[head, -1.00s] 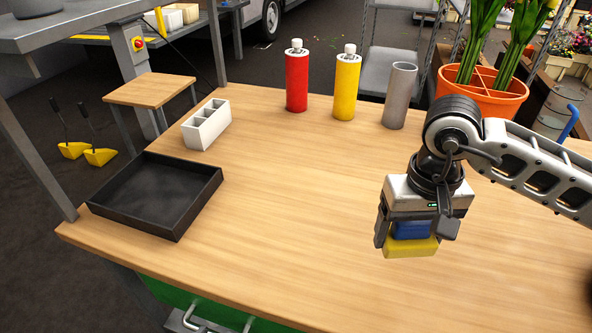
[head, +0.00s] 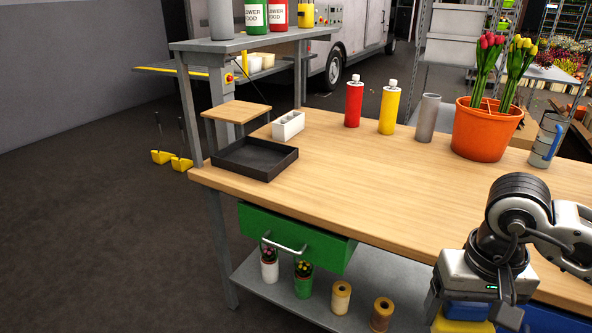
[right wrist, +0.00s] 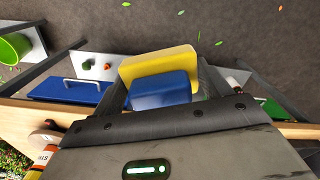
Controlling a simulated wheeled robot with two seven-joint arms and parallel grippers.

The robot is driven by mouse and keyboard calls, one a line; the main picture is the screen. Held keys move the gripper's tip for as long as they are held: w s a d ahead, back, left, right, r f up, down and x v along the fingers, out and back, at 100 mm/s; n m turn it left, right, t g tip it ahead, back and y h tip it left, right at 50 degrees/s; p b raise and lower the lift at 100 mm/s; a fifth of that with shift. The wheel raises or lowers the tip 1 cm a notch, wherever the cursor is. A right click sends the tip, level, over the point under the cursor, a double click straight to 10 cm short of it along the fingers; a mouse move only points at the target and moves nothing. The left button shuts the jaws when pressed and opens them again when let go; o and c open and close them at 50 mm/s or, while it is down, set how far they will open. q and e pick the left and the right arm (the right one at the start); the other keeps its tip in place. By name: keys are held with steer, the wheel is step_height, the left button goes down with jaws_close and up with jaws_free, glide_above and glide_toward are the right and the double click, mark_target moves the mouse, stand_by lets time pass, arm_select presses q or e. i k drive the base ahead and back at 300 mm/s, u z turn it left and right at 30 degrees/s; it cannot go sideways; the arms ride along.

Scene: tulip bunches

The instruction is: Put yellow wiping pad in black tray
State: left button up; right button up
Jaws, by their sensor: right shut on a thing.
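The yellow wiping pad (head: 460,323) with a blue grip is at the lower right of the head view, partly cut off by the frame. The right wrist view shows the yellow pad (right wrist: 158,66) and its blue grip (right wrist: 160,90) between the fingers. My right gripper (head: 476,313) is shut on it, in front of the table's front edge, with floor beyond the pad in the wrist view. The black tray (head: 238,165) lies flat and empty on the table's left end, far from the gripper. My left gripper is not in view.
A white divided holder (head: 288,125) stands behind the tray. A red bottle (head: 354,104), yellow bottle (head: 389,109), grey cylinder (head: 427,119) and orange tulip pot (head: 484,131) line the back. The table (head: 350,190) is clear in the middle. A green drawer (head: 310,243) sticks out below.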

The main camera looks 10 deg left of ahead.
mark_target(257, 160)
steer(key=u, duration=0.65)
steer(key=i, duration=0.55)
steer(key=u, duration=0.55)
steer(key=i, duration=1.45)
steer(key=z, duration=0.25)
